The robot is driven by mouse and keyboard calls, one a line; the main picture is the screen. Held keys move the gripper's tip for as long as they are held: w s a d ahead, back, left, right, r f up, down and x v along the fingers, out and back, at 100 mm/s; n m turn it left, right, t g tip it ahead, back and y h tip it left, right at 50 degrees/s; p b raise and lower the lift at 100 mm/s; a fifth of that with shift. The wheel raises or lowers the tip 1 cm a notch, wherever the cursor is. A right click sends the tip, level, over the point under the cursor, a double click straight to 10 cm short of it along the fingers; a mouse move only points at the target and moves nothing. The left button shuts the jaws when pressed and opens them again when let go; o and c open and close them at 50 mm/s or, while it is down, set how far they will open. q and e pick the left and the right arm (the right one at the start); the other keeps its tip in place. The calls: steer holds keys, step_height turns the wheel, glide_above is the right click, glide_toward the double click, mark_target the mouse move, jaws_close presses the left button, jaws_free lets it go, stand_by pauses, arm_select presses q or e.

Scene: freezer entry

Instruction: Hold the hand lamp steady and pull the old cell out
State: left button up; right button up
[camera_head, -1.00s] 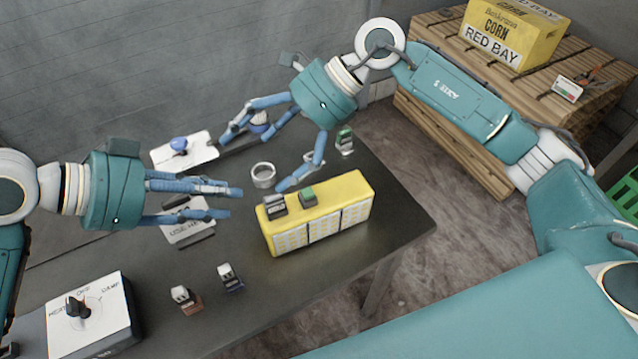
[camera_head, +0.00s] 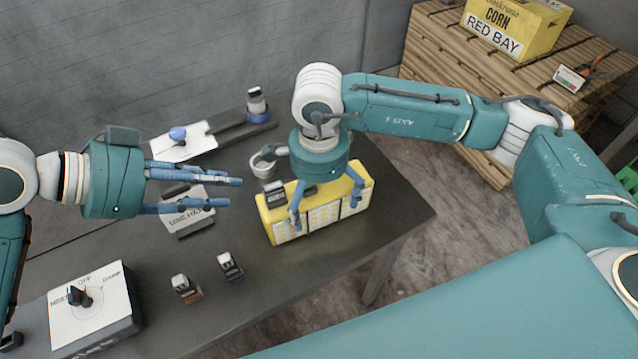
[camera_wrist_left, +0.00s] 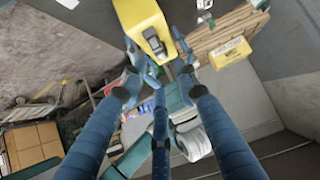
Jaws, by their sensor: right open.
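An upright dark and white thing (camera_head: 257,101) on a blue-grey base at the back of the table may be the hand lamp; I cannot be sure. A yellow box (camera_head: 262,214) holds a dark grey cell (camera_head: 273,190) on top; the box also shows in the left wrist view (camera_wrist_left: 138,16). Which cell is the old one I cannot tell. My right gripper (camera_head: 325,208) is open, pointing down over the right part of the yellow box and hiding what is there. My left gripper (camera_head: 222,192) is open and empty, left of the box.
Two small cells (camera_head: 184,287) (camera_head: 230,265) stand in front of the box. A dial box (camera_head: 95,310) is at the front left. A labelled card (camera_head: 188,212), a white board (camera_head: 182,146) and a grey ring-like cup (camera_head: 262,165) lie further back. Wooden crates (camera_head: 450,80) stand beyond the table.

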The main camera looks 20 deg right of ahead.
mark_target(271, 190)
steer(key=shift+f, duration=1.3)
steer(key=c, duration=1.4)
arm_select(q)
steer(key=shift+o, duration=1.2)
arm_select(e)
steer(key=shift+c, duration=0.8)
arm_select(q)
steer(key=shift+o, duration=0.6)
steer(key=shift+d+r, duration=0.3)
steer(key=shift+d, duration=0.15)
steer(key=d+r+m+g+y, duration=0.1)
steer(key=d+r+g+y, duration=0.1)
steer(key=d+r+y, duration=0.3)
steer(key=shift+y, duration=0.3)
steer(key=shift+w+a+f+x, duration=0.15)
steer(key=shift+a+x, duration=0.2)
steer(key=shift+x, duration=1.7)
steer(key=shift+w+a+f+x, duration=0.2)
steer(key=shift+a+x, duration=0.1)
steer(key=shift+x, duration=1.75)
steer(key=shift+w+a+f+x, duration=0.15)
steer(key=shift+a+x, duration=0.2)
steer(key=shift+x, duration=1.65)
